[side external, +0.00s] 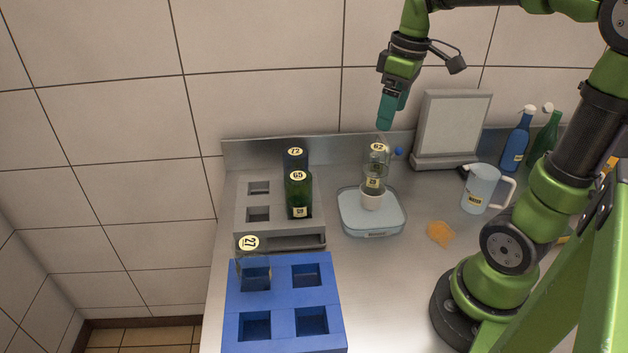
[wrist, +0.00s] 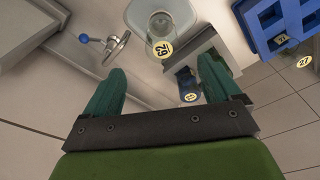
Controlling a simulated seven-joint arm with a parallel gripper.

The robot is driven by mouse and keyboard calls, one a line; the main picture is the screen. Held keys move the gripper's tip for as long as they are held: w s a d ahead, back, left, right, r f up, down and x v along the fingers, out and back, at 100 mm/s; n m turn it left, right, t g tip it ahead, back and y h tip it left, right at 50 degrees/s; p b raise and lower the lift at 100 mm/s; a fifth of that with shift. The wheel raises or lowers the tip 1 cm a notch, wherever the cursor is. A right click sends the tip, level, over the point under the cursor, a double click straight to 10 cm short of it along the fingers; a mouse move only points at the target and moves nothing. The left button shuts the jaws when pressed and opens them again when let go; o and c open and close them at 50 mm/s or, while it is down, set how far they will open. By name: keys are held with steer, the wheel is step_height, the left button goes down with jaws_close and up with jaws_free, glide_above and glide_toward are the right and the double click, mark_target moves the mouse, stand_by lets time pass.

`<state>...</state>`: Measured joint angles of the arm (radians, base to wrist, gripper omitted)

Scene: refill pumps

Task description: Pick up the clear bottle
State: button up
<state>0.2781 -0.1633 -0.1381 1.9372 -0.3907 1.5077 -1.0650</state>
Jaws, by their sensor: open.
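Two clear bottles show. The other, labelled 27 (side external: 240,262), stands in the back left pocket of the blue rack (side external: 286,300). My gripper (side external: 384,126) is open and empty, pointing down above and slightly right of the bottle labelled 62, apart from it. In the wrist view, bottle 62 (wrist: 159,27) lies beyond the gap between my open fingers (wrist: 162,68).
A grey rack (side external: 250,232) holds a green bottle (side external: 299,200) and a dark blue bottle (side external: 294,157). A white panel (side external: 452,125), a pitcher (side external: 479,190), a blue bottle (side external: 517,140) and a green bottle (side external: 543,140) stand right. An orange patch (side external: 440,233) lies on the counter.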

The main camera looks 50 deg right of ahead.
mark_target(382, 147)
steer(key=f, duration=0.5)
steer(key=w+f, duration=0.1)
steer(key=f, duration=0.2)
steer(key=shift+a+f, duration=0.1)
steer(key=f, duration=0.3)
steer(key=w+f, duration=0.1)
steer(key=f, duration=0.1)
steer(key=shift+a, duration=0.25)
steer(key=c, duration=1.3)
step_height(382, 147, up, 16)
